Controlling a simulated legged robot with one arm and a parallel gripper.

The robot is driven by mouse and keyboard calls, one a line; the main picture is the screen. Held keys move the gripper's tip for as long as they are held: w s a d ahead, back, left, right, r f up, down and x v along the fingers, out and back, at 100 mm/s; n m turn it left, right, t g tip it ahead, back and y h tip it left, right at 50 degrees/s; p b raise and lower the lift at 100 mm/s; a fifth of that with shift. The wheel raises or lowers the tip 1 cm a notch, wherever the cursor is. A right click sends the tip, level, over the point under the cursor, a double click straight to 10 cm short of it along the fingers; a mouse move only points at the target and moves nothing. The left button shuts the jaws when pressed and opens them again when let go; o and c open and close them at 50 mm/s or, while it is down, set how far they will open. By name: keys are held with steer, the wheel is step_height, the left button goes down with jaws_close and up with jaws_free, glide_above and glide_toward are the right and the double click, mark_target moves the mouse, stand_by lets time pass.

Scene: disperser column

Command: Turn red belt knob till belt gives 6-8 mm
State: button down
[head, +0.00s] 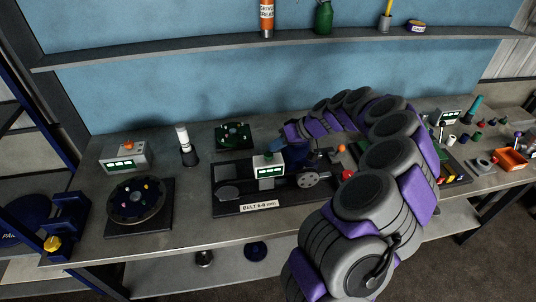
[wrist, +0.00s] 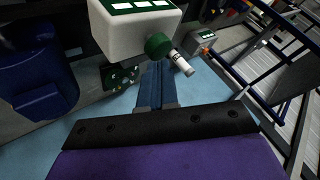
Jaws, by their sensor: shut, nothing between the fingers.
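The belt station's dark base (head: 275,208) carries a label (head: 259,207) reading "BELT 6-8 mm". The red knob (head: 348,175) is at the station's right end, just beside my arm. A white gauge box (head: 268,165) with a green display stands mid-station; its digits are too small to read. My gripper (head: 273,148) is shut and empty behind the gauge box, apart from the red knob. Its blue fingers (wrist: 157,70) lie together in the wrist view. The belt itself is not clear.
A grey pulley (head: 307,180) and an orange knob (head: 341,148) are near the red knob. A round dark disc station (head: 137,199) and a grey box (head: 125,156) stand left. Small parts and an orange tray (head: 512,159) are right. My arm hides part of the bench.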

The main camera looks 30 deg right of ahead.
steer(key=shift+d+f, duration=0.2)
steer(key=shift+d, duration=0.15)
steer(key=shift+a+f+b, duration=0.1)
steer(key=shift+a+b, duration=0.2)
steer(key=shift+a, duration=0.5)
steer(key=shift+d+f, duration=0.3)
steer(key=shift+d, duration=0.05)
steer(key=shift+r, duration=0.2)
steer(key=shift+a+r, duration=1)
steer(key=shift+a, duration=0.1)
steer(key=shift+d, duration=0.15)
